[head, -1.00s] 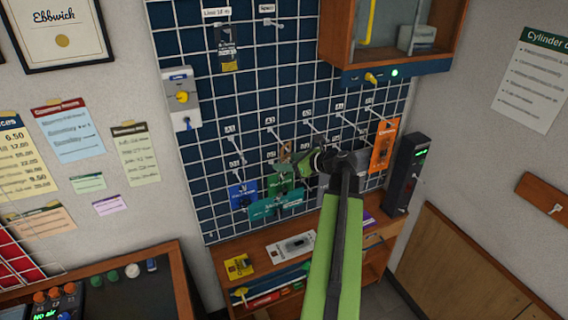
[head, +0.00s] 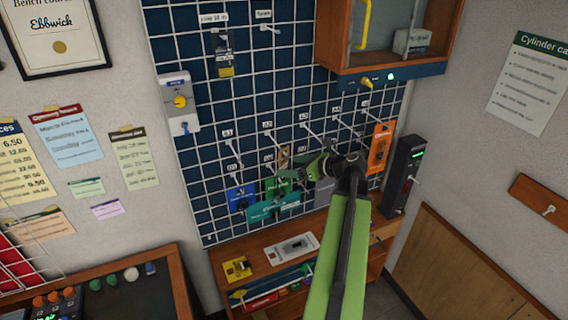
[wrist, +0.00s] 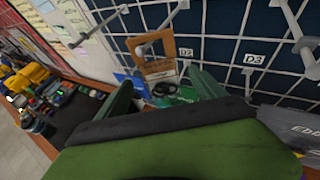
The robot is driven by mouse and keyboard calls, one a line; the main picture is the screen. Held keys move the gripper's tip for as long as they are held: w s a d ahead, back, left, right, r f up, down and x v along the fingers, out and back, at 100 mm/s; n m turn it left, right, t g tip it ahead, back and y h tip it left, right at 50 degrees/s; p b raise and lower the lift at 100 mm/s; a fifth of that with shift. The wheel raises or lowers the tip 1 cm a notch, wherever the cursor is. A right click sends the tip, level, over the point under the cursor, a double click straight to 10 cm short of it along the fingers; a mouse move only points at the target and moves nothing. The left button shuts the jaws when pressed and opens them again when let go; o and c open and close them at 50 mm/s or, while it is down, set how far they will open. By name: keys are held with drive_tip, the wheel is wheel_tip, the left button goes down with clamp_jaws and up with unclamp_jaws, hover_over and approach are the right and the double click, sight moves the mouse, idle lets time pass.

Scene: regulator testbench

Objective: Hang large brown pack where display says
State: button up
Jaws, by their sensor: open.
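A brown pack (head: 284,157) hangs among the hooks of the blue grid wall; in the wrist view it is a brown card (wrist: 158,70) with printing and a dark round item low on it. My gripper (head: 303,170) is in front of the wall just right of it. In the wrist view my gripper (wrist: 162,88) has its two green fingers apart, with the pack's lower part seen between and beyond them; I cannot tell whether they touch.
Green (head: 276,187), blue (head: 240,198), teal (head: 270,208) and orange (head: 380,148) packs hang close by. Bare hooks project around the gripper, one grey hook (wrist: 152,40) near the pack. A cabinet (head: 384,70) overhangs at upper right; a wooden shelf (head: 325,240) stands below.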

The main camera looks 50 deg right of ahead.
drive_tip(key=p+v, duration=0.4)
drive_tip(key=v, duration=0.9)
drive_tip(key=shift+s+d, duration=0.1)
drive_tip(key=shift+s, duration=0.05)
drive_tip(key=w+a+f+n+g+y+b, duration=0.2)
drive_tip(key=w+a+f+n+g+b, duration=0.25)
drive_tip(key=w+a+f+n, duration=0.45)
drive_tip(key=w+a+f+n+g+y+b, duration=0.1)
drive_tip(key=w+a+f+n+g+b, duration=0.3)
drive_tip(key=a+f, duration=0.75)
drive_tip(key=w+a+f+n+g+h+b, duration=0.1)
drive_tip(key=a+f+n+b, duration=0.3)
drive_tip(key=a+n, duration=0.3)
drive_tip(key=w+a+f+n+g+h+b, duration=0.1)
drive_tip(key=a+f+n+b, duration=0.3)
drive_tip(key=a, duration=0.8)
drive_tip(key=w+a+f+n+g+h+b, duration=0.1)
drive_tip(key=a+f+n+g+h+b, duration=0.1)
drive_tip(key=a+f+n+b, duration=0.2)
drive_tip(key=a+f+n, duration=0.3)
drive_tip(key=a+n, duration=0.2)
drive_tip(key=n, duration=0.1)
drive_tip(key=shift+w+a+f+g+h+b, duration=0.35)
drive_tip(key=shift+h, duration=0.05)
